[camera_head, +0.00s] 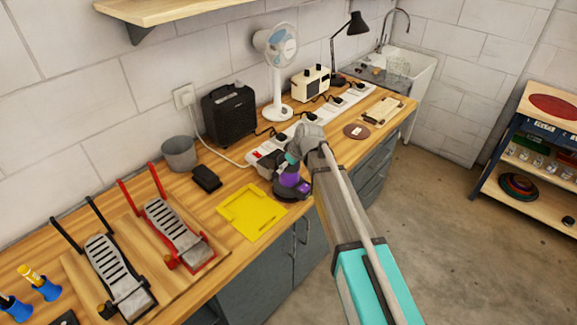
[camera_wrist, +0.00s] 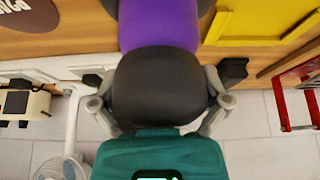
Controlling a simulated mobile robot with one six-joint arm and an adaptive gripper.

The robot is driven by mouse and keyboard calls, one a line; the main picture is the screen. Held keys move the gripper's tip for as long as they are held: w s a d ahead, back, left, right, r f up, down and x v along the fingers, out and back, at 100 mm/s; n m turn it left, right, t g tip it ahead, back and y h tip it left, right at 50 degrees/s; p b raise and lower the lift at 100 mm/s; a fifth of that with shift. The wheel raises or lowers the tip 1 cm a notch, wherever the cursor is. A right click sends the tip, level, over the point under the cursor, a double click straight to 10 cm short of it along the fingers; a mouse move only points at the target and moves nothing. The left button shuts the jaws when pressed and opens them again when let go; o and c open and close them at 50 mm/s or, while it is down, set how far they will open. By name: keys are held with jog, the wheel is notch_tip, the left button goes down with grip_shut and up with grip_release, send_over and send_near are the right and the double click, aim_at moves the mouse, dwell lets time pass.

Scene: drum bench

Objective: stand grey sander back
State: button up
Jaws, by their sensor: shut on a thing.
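My gripper (camera_head: 293,160) is shut on a sander (camera_head: 289,178) with a purple body and dark grey ends. In the wrist view the gripper (camera_wrist: 160,105) has one finger on each side of the sander's dark grey rounded top (camera_wrist: 160,85), and the purple body (camera_wrist: 160,25) shows beyond it. In the head view the sander looks upright over the bench's front part, its dark round base right of a yellow tray (camera_head: 262,207). I cannot tell whether the base touches the bench. My wrist hides part of its upper end.
A white power strip (camera_head: 316,118) runs behind the sander. A black box (camera_head: 229,115), a white fan (camera_head: 279,85) and a grey bin (camera_head: 180,153) stand further back. A brown disc (camera_head: 356,131) lies right of my wrist. Two pedals, black (camera_head: 122,278) and red (camera_head: 178,235), stand left.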

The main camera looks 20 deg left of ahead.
jog(key=shift+s+d+f, duration=0.1)
jog(key=shift+s+f, duration=0.1)
jog(key=shift+f, duration=0.15)
jog(key=o, duration=0.9)
jog(key=shift+b, duration=0.3)
jog(key=shift+r, duration=0.1)
jog(key=shift+w+r+p, duration=0.15)
jog(key=shift+r+p, duration=0.25)
jog(key=shift+p, duration=0.35)
jog(key=p+v, duration=1)
jog(key=v, duration=0.2)
jog(key=shift+w+p, duration=0.1)
jog(key=shift+p, duration=0.25)
